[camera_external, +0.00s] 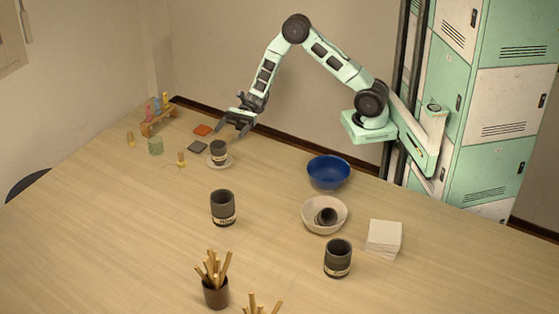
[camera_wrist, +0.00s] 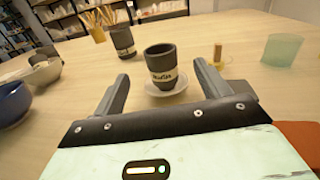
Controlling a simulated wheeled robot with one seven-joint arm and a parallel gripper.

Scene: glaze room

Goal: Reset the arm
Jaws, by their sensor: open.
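My gripper (camera_external: 234,125) is open and empty, at the far side of the table, above the tabletop. Its two fingers also show in the wrist view (camera_wrist: 160,85), spread apart. A dark cup (camera_external: 218,150) with a pale label band stands upright on a white saucer (camera_external: 229,162), just in front of the gripper. In the wrist view the cup (camera_wrist: 161,62) is ahead of the fingertips and apart from them. My arm is bent, with its elbow raised high above the table.
A blue bowl (camera_external: 328,173), a cream bowl (camera_external: 341,216) with a dark cup inside, dark cups (camera_external: 223,208) (camera_external: 338,258), white tiles (camera_external: 384,238) and a brush pot (camera_external: 215,293) stand on the table. Orange (camera_external: 202,130) and grey (camera_external: 197,147) squares lie near the gripper. The table's left front is clear.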

